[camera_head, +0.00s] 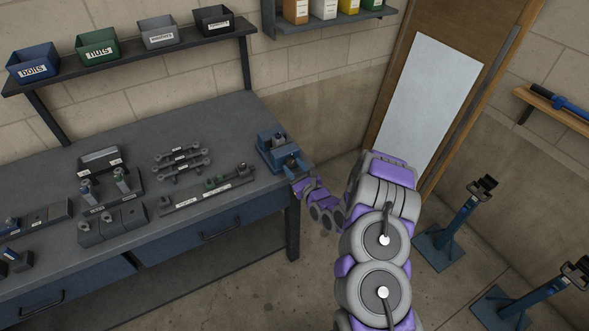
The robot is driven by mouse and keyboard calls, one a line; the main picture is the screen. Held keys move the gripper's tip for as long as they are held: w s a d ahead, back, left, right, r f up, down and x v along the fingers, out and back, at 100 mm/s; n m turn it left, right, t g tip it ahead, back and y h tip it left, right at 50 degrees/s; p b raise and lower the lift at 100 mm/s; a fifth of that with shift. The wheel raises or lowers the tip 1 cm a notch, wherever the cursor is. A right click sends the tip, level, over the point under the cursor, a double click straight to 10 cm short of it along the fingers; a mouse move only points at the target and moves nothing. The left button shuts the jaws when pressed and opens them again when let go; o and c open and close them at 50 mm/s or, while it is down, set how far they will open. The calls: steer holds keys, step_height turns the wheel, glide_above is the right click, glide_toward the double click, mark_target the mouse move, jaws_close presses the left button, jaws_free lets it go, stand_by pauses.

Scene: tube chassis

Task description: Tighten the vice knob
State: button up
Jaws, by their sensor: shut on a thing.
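The blue vice (273,153) sits on the right end of the grey workbench, near its front corner. My purple and grey arm reaches from the lower right, and my gripper (299,183) is at the front right side of the vice. The gripper is shut at the place where the vice's knob would be. The knob itself is hidden or too small to make out. A small part shows at the top of the vice, but I cannot tell what it is.
The workbench (145,137) holds several parts and fixtures left of the vice. Labelled bins, including a green one (98,49), stand on a shelf above. Blue floor stands (440,245) are at the right. Floor between bench and stands is clear apart from my arm.

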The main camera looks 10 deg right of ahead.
steer(key=shift+f, duration=0.1)
steer(key=o, duration=1.1)
steer(key=shift+c, duration=0.2)
steer(key=p+v, duration=0.2)
steer(key=v, duration=1.5)
steer(key=shift+s+p, duration=0.15)
steer(key=shift+p, duration=0.25)
steer(key=shift+d, duration=0.1)
